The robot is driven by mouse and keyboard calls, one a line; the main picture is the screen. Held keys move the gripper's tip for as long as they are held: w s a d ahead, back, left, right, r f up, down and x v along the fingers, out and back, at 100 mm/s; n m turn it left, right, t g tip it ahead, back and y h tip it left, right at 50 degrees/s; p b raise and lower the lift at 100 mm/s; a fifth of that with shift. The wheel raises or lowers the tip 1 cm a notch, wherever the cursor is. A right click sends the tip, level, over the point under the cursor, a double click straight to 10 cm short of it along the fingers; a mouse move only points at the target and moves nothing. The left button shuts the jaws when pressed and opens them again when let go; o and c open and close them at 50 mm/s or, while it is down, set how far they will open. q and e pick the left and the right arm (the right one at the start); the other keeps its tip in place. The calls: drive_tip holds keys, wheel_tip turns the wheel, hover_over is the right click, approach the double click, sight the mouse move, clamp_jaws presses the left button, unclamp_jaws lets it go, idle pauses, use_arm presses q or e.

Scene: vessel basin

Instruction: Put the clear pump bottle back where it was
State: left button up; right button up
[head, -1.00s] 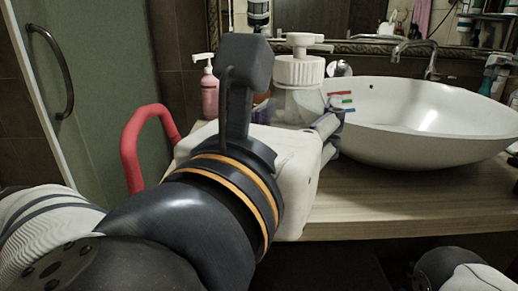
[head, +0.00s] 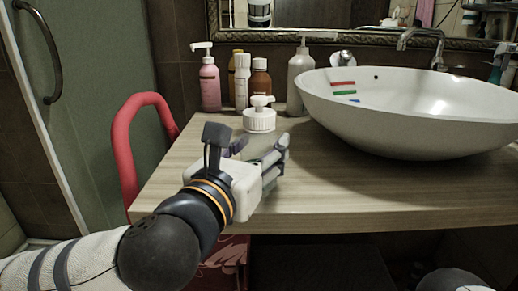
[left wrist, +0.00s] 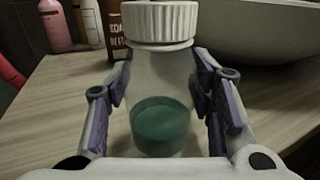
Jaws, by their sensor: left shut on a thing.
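The clear pump bottle (left wrist: 160,100) has a ribbed white cap and green liquid in its lower part. My left gripper (left wrist: 163,82) is shut around its body, one finger on each side. In the head view the bottle's white pump top (head: 260,119) rises beyond my left gripper (head: 262,150), over the left part of the counter. The bottle looks upright. Its lower body is mostly hidden by the hand in the head view, and I cannot tell whether its base touches the counter. My right gripper is not in view.
Behind the bottle stand a pink pump bottle (head: 209,86), a yellowish bottle (head: 241,84), a brown bottle (head: 260,84) and a grey pump bottle (head: 300,82). A white basin (head: 420,125) is to the right. Bare wooden counter (head: 185,150) lies left of the bottle.

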sight(252, 157)
use_arm(q)
drive_tip(key=shift+f, duration=0.15)
drive_tip(key=o, duration=1.2)
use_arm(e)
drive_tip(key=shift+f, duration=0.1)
use_arm(q)
drive_tip(key=shift+r, duration=0.2)
drive_tip(key=v, duration=0.5)
drive_tip(key=shift+s, duration=0.1)
drive_tip(key=p+v, duration=0.7)
drive_tip(key=p, duration=0.1)
drive_tip(key=shift+f, duration=0.1)
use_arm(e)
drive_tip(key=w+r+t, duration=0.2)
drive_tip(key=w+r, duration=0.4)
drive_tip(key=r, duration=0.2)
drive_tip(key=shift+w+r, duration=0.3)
